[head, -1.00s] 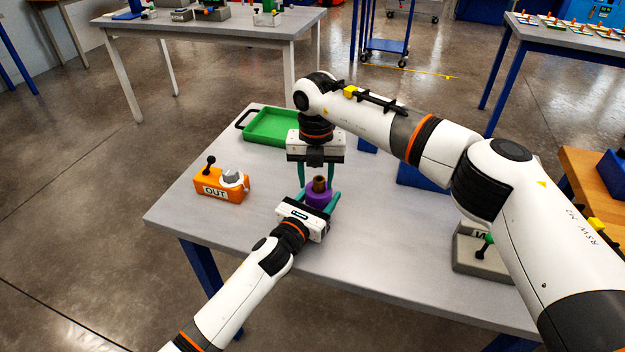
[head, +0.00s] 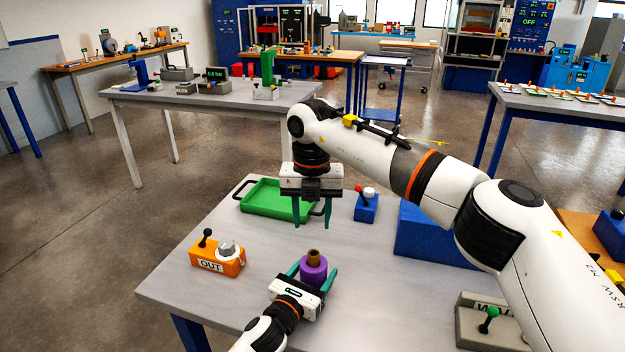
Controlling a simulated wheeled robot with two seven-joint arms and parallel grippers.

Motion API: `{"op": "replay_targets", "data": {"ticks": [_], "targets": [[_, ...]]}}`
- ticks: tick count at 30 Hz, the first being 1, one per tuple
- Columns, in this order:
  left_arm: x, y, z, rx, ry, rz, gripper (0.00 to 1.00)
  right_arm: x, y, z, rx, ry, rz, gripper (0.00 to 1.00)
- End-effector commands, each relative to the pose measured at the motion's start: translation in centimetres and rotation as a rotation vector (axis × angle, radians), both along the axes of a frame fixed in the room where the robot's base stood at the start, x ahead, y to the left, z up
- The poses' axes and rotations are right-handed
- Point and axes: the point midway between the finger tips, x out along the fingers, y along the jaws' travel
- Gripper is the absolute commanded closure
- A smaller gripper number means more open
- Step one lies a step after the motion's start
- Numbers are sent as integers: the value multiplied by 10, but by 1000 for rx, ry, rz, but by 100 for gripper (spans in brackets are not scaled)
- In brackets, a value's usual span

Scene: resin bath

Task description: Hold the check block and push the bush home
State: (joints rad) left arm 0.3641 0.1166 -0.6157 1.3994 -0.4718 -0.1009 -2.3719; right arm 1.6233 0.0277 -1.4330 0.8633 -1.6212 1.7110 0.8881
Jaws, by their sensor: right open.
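The purple check block (head: 313,273) stands upright on the grey table. The brown bush (head: 313,253) sits in its top and sticks up out of it. My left gripper (head: 314,270) reaches in from the front, with a green finger on each side of the block, and appears shut on it. My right gripper (head: 312,225) points down with its fingers apart and empty. It hangs above and behind the bush, clear of it. How deep the bush sits inside the block is hidden.
An orange box marked OUT (head: 217,260) with a black lever stands left. A green tray (head: 268,215) lies behind. A blue box with a red lever (head: 366,207), a larger blue block (head: 425,240) and a grey lever box (head: 484,318) stand right. Bare table (head: 390,290) lies right of the block.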

Motion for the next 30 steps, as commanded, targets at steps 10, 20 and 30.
{"op": "replay_targets", "data": {"ticks": [10,20,30], "targets": [[0,0,0,2,-1,0,19,0,0,0,0,0,0,55],[-40,22,0,3,-1,-1,19,0,0,0,0,0,0,55],[-95,53,0,1,0,0,19,0,0,0,0,0,0,55]]}}
